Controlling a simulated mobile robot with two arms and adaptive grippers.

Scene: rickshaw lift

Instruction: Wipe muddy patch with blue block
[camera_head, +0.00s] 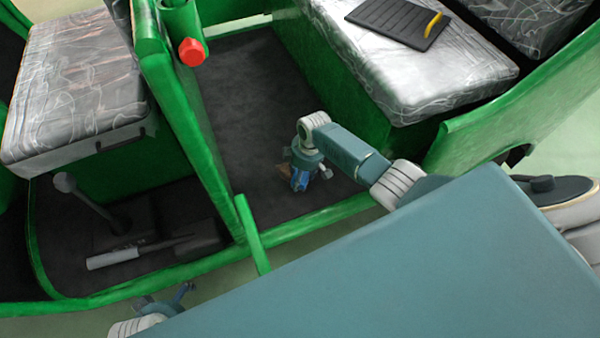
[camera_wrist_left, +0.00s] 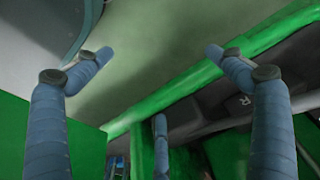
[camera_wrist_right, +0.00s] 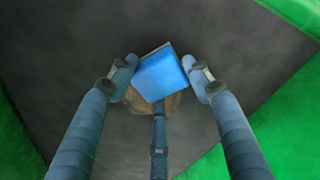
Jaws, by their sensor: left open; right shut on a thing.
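The blue block (camera_wrist_right: 160,74) is between the fingers of my right gripper (camera_wrist_right: 168,78), which is shut on it. Below the block, a brown muddy patch (camera_wrist_right: 172,103) shows on the dark floor in the right wrist view, partly covered by the block. I cannot tell whether block and floor touch. In the head view the right gripper (camera_head: 306,172) is low over the rear floor, with a little of the brown patch (camera_head: 284,170) at its left. My left gripper (camera_wrist_left: 160,55) is open and empty; in the head view it (camera_head: 165,300) is outside the rickshaw's near edge.
The green rickshaw frame (camera_head: 190,120) has a post and a low sill (camera_head: 310,222) around the dark floor (camera_head: 250,90). A dark tray with a yellow curved object (camera_head: 433,24) lies on the right seat (camera_head: 420,75). A lever (camera_head: 90,200) stands at the left.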

